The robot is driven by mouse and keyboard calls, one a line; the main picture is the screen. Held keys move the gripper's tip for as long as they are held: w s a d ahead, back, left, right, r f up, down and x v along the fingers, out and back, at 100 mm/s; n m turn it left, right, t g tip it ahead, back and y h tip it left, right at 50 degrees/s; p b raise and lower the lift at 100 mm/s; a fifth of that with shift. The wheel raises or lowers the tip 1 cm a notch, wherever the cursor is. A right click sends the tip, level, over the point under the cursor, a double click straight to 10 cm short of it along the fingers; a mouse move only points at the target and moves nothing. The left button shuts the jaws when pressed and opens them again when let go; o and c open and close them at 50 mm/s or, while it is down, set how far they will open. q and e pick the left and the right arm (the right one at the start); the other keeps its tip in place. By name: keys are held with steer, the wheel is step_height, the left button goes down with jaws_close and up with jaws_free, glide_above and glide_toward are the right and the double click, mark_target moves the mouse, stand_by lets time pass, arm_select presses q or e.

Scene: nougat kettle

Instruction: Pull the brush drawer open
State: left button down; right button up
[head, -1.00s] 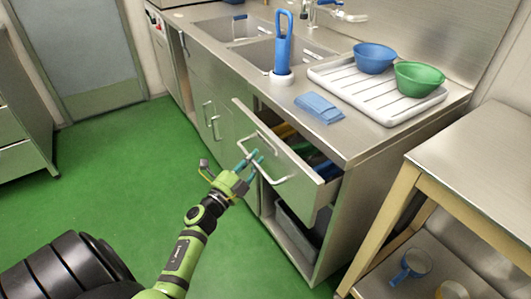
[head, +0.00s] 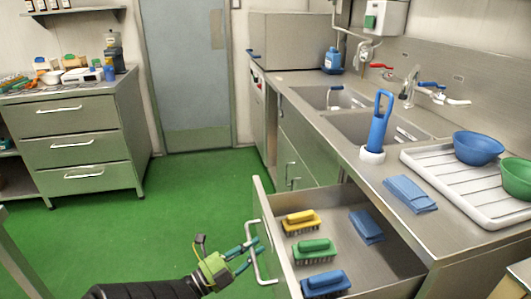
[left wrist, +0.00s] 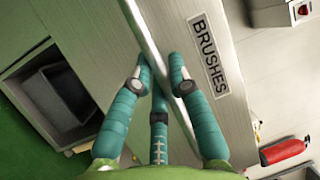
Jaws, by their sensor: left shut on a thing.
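The brush drawer (head: 345,258) stands pulled out from the steel sink counter in the head view. Inside lie a yellow brush (head: 301,221), a green brush (head: 314,249), a blue brush (head: 326,283) and a blue block-like item (head: 366,226). My left gripper (head: 254,253) is shut on the drawer's bar handle (head: 263,279), in front of the drawer face. In the left wrist view, its teal fingers (left wrist: 160,80) close around the handle (left wrist: 148,42), beside the BRUSHES label (left wrist: 210,55). My right gripper is out of view.
On the counter are a blue-handled tool (head: 379,125) in a white holder, blue cloths (head: 410,194) and a drainer (head: 440,172) with a blue bowl (head: 477,148) and a green bowl (head: 518,178). Green floor (head: 190,195) is free left of the drawer.

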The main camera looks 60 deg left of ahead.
arm_select(q)
steer(key=shift+s+a, duration=0.1)
steer(key=shift+s, duration=0.15)
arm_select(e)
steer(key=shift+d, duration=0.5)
arm_select(q)
steer(key=c, duration=1.4)
jaws_free()
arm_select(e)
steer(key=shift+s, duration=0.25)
